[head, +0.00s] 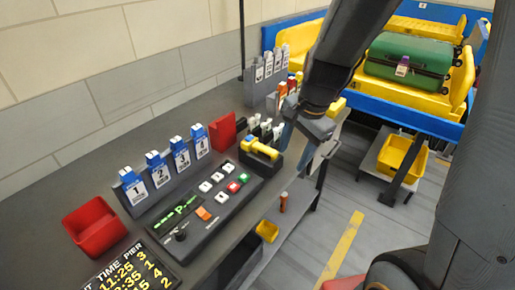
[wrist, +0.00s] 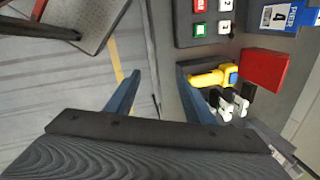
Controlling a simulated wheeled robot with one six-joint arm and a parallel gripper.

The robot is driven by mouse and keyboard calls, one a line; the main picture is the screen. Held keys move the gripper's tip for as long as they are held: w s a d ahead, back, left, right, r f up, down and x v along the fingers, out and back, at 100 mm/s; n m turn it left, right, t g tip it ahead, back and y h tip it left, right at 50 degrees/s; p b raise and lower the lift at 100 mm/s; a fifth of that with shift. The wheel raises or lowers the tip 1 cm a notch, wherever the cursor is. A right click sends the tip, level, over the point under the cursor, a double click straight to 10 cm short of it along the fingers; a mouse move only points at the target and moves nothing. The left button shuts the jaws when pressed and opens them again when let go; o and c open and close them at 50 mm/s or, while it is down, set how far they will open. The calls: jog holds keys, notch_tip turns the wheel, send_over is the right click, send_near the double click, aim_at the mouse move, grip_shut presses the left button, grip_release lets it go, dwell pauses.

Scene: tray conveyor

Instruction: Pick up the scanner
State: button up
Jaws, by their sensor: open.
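The scanner (head: 262,148) is yellow with a blue end and lies in a black holder at the far end of the counter's control panel. In the wrist view the scanner (wrist: 208,79) lies just right of my right finger, which hides part of its near end. My gripper (head: 306,147) is open and empty, right of the scanner near the counter's edge. In the wrist view my gripper (wrist: 158,72) has its fingers wide apart, with only floor and the counter's edge between them.
A control panel (head: 208,205), numbered card holders (head: 160,170), a red bin (head: 95,226) and a red block (head: 222,133) stand on the counter. Black-and-white handled items (head: 263,128) stand close behind the scanner. A green suitcase (head: 405,65) lies in a yellow tray at the back right.

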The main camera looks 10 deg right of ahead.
jog(key=w+a+m, duration=0.1)
jog(key=w+m, duration=0.2)
jog(key=m, duration=0.1)
jog(key=w+a+m+y, duration=0.1)
jog(key=w+m, duration=0.3)
jog(key=m, duration=0.1)
jog(key=w+a+m+t, duration=0.1)
jog(key=w+m, duration=0.2)
jog(key=m, duration=0.1)
jog(key=shift+w+f+y, duration=0.15)
jog(key=shift+w+y, duration=0.05)
jog(key=shift+y, duration=0.1)
jog(key=shift+w+m, duration=0.55)
jog(key=shift+m, duration=0.35)
jog(key=shift+a+x, duration=0.15)
jog(key=shift+x, duration=1.8)
jog(key=shift+a+x, duration=0.15)
jog(key=shift+x, duration=1.8)
jog(key=shift+w, duration=0.1)
grip_shut()
notch_tip(320, 180, up, 10)
jog(key=shift+p, duration=0.45)
notch_tip(320, 180, up, 7)
jog(key=p, duration=0.8)
send_over(262, 146)
jog(key=shift+s+d, duration=0.3)
